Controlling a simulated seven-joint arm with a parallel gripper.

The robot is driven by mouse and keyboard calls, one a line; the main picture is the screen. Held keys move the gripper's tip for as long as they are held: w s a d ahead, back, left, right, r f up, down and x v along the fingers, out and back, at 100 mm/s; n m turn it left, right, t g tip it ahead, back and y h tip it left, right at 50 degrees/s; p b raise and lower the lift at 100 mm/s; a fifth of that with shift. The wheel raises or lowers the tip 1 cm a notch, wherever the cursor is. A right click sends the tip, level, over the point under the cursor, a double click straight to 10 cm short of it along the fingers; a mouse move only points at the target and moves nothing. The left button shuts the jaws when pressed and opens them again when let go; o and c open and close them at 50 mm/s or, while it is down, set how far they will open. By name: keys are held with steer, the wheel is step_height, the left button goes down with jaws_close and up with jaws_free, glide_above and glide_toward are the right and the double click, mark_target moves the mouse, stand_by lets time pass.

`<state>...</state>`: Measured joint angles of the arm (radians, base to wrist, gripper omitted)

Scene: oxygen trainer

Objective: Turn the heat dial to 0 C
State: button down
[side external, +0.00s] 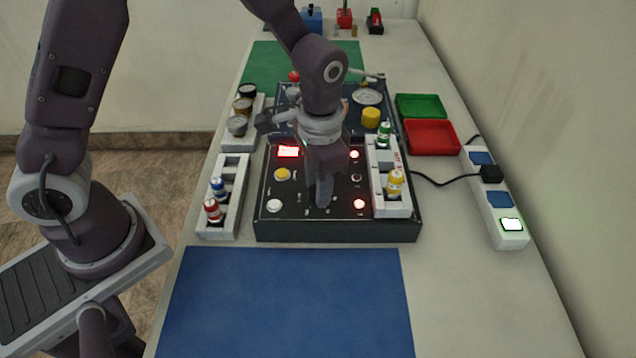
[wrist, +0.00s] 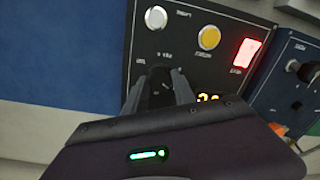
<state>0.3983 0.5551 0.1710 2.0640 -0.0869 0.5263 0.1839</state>
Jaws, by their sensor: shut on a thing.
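The black control panel (side external: 285,222) lies on the table in the side view, and its face fills the middle of the wrist view (wrist: 215,70). My gripper (side external: 322,200) points down onto the panel. In the wrist view, my gripper (wrist: 160,92) is shut on a dark knob (wrist: 158,84), which I take to be the heat dial. The fingers hide most of the dial, so its pointer setting cannot be read. A small orange-yellow lit readout (wrist: 208,97) beside the fingers is partly covered and not fully legible.
The panel has a white button (side external: 274,205), a yellow button (side external: 282,174) and a red lit display (side external: 288,152). A white rack with bottles (side external: 402,207) stands on its right, another rack (side external: 232,172) at its left. The blue mat (side external: 290,300) in front is clear.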

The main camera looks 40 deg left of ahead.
steer(key=n, duration=0.6)
steer(key=shift+w+n, duration=0.1)
steer(key=shift+n, duration=0.2)
steer(key=n, duration=0.5)
steer(key=shift+n, duration=0.4)
steer(key=c, duration=1)
jaws_free()
steer(key=shift+g, duration=0.3)
steer(key=shift+c, duration=0.2)
step_height(320, 180, up, 7)
steer(key=shift+w+d+r, duration=0.1)
